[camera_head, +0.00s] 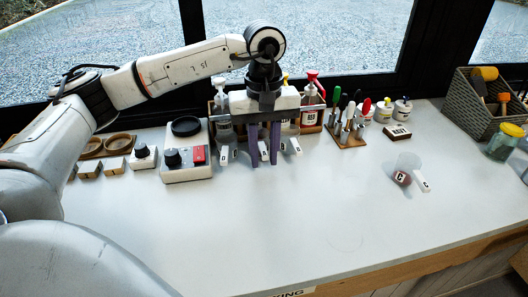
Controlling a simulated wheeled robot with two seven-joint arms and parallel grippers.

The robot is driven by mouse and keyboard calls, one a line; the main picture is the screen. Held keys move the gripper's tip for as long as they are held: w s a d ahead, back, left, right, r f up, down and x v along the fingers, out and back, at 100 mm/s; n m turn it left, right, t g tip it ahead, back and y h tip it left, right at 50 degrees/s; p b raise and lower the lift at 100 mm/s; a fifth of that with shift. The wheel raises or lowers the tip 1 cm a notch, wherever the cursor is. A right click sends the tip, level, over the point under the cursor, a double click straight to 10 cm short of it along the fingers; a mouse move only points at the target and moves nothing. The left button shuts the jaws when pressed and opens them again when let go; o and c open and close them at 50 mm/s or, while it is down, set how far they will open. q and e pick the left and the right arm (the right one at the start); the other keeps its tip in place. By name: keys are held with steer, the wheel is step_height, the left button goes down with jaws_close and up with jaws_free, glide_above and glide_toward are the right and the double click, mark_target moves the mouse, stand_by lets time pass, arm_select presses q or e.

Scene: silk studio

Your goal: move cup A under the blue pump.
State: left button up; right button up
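My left gripper (264,163) points down over the counter in front of the pump row. Its two purple fingers are apart, with a white lettered cup tag (264,150) showing between them; I cannot tell whether they touch it. Other lettered cup tags stand to the left (226,153) and right (296,146) of the fingers. Their letters are too small to read surely, so I cannot tell which cup is A. A red-topped pump (312,100) stands right of the gripper and a yellow-topped one shows partly behind it. No blue pump is clearly visible; the gripper hides part of the row.
A scale with a red button (188,165) is left of the gripper. A tool block (347,135), white bottles and a basket (476,110) stand at right. The front counter (250,230) is clear.

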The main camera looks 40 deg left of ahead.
arm_select(q)
steer(key=shift+o, duration=0.9)
step_height(320, 180, up, 10)
steer(key=shift+f, duration=0.1)
steer(key=shift+r, duration=0.3)
step_height(320, 180, down, 10)
steer(key=shift+f, duration=0.2)
steer(key=shift+r, duration=0.25)
steer(key=shift+r+p, duration=0.2)
steer(key=shift+p, duration=0.1)
